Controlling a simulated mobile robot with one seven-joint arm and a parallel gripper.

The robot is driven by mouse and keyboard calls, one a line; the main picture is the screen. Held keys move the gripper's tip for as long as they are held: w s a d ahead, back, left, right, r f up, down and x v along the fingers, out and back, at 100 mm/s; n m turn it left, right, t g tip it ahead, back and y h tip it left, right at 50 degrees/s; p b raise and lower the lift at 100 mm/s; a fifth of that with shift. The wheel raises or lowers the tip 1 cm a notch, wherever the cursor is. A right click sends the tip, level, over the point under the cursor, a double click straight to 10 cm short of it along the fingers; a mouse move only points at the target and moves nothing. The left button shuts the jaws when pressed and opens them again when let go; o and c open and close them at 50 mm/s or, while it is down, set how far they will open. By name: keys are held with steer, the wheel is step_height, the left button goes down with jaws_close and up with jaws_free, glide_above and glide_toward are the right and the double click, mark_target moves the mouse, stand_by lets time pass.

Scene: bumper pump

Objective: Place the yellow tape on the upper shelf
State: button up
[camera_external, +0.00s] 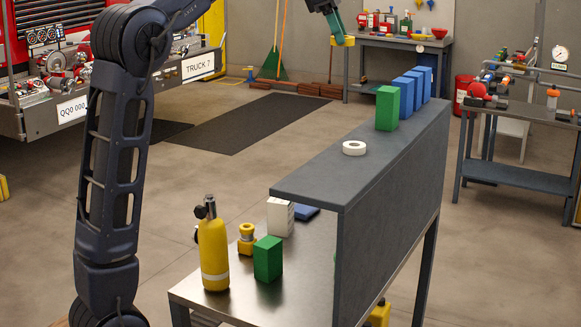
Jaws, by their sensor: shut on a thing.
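My gripper (336,24) is at the top of the picture, with teal fingers pointing down. It is shut on the yellow tape (347,40), which shows as a small yellow shape at the fingertips. The tape is held in the air and appears well above the upper shelf (300,184), a long dark grey board over the metal table. The exact height and depth of the tape over the shelf cannot be told from this one view.
On the upper shelf stand a white tape roll (354,147), a green box (387,108) and several blue boxes (404,96). The shelf's near end is bare. Below, the table (200,293) holds a yellow cylinder (213,255), another green box (268,258) and a white box (280,217).

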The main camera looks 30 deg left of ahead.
glide_above(343, 162)
steer(key=a, duration=0.1)
steer(key=shift+m, duration=0.3)
steer(key=f, duration=2.6)
steer(key=shift+s+a, duration=0.15)
steer(key=shift+s, duration=0.15)
steer(key=o, duration=0.9)
steer(key=shift+o, duration=0.2)
